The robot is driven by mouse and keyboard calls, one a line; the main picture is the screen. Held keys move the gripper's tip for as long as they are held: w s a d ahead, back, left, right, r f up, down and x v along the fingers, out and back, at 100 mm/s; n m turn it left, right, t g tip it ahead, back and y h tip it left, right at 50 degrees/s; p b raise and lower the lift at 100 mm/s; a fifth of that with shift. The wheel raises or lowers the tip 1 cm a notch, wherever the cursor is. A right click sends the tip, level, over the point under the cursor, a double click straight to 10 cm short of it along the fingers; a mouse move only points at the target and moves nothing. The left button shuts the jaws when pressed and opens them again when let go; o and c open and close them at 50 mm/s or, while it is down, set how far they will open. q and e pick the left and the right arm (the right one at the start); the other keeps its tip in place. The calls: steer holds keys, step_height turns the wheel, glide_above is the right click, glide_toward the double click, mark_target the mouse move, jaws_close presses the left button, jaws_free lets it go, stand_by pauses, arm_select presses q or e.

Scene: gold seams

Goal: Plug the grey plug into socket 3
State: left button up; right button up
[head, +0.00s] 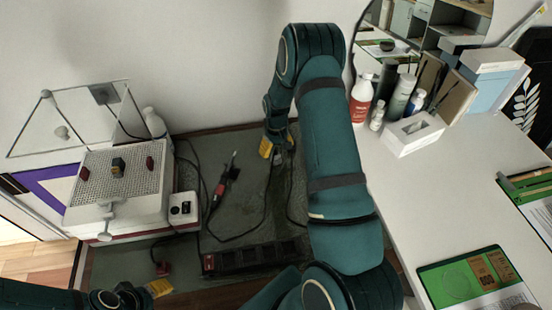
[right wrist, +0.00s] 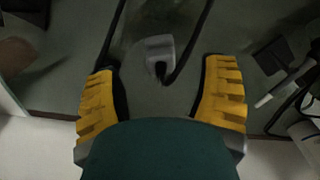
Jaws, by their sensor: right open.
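The grey plug (right wrist: 160,48) lies on the grey-green mat in the right wrist view, with a dark cable running beside it. My right gripper (right wrist: 162,92) is open, its yellow fingers standing to either side of the plug's line and apart from it. In the head view the right gripper (head: 276,149) is low at the mat's back, and I cannot make out the plug clearly there. A black power strip (head: 252,258) with a red end lies at the mat's front; its socket numbers are not readable. My left gripper (head: 150,288) is at the bottom left, partly cut off.
A red plug (head: 163,268) lies near my left gripper. A red-handled soldering iron (head: 221,188) and loose cables lie on the mat (head: 205,150). A white perforated station (head: 115,195) stands left. The white desk (head: 410,200) at right holds bottles and boxes.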

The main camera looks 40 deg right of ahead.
mark_target(277, 155)
steer(key=shift+s+f+b, duration=0.1)
steer(key=shift+f+b, duration=0.2)
steer(key=shift+f, duration=2.35)
steer(key=shift+r, duration=0.1)
steer(key=c, duration=1.2)
